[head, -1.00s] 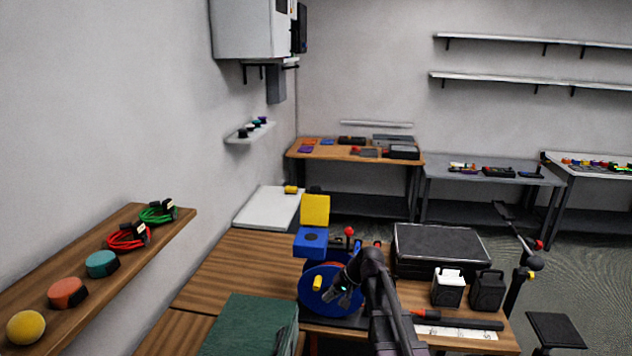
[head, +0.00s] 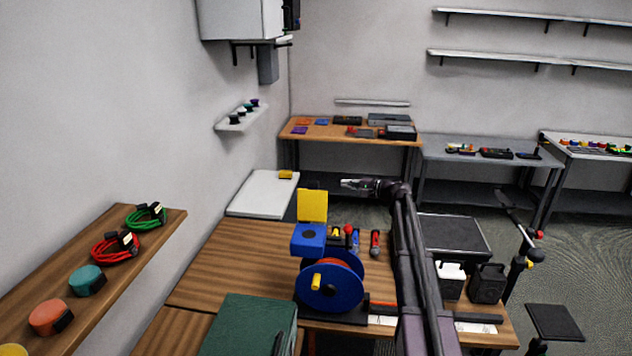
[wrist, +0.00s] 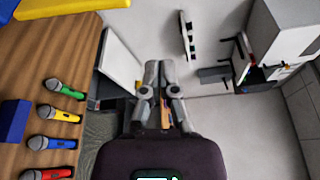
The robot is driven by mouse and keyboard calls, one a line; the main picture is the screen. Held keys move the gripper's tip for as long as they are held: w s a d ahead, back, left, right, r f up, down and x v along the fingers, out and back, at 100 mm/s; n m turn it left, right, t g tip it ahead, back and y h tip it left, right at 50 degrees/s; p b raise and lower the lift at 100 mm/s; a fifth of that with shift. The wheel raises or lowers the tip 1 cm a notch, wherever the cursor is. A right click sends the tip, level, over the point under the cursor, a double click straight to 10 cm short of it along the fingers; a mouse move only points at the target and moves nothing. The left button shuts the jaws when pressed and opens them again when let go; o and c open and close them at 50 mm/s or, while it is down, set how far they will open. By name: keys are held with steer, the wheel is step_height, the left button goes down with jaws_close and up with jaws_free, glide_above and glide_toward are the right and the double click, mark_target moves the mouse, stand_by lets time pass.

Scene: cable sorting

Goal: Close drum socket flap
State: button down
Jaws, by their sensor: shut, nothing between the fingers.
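The cable drum (head: 331,290) is blue with red cable and stands on the wooden bench. On top of it is a blue socket box (head: 309,240) with a round dark socket showing. Its yellow flap (head: 312,206) stands upright, open, at the back of the box. My gripper (head: 345,184) is raised to the right of the flap's top edge in the head view, apart from it and pointing left. Its fingers (wrist: 157,68) are together and empty in the wrist view. A yellow panel (wrist: 70,8), apparently the flap, shows cut off at the wrist view's top edge.
Several microphones (wrist: 60,114) with coloured bands lie on the bench behind the drum. A green box (head: 248,325) stands in front left, a black case (head: 452,236) to the right. A wall shelf (head: 85,270) with cables runs along the left. Bench left of the drum is clear.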

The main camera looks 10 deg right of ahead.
mark_target(312, 201)
steer(key=shift+w+a, duration=0.15)
steer(key=shift+a, duration=0.05)
steer(key=w+a, duration=0.2)
steer(key=a, duration=0.7)
stand_by(0.6)
steer(key=shift+d, duration=0.15)
stand_by(0.3)
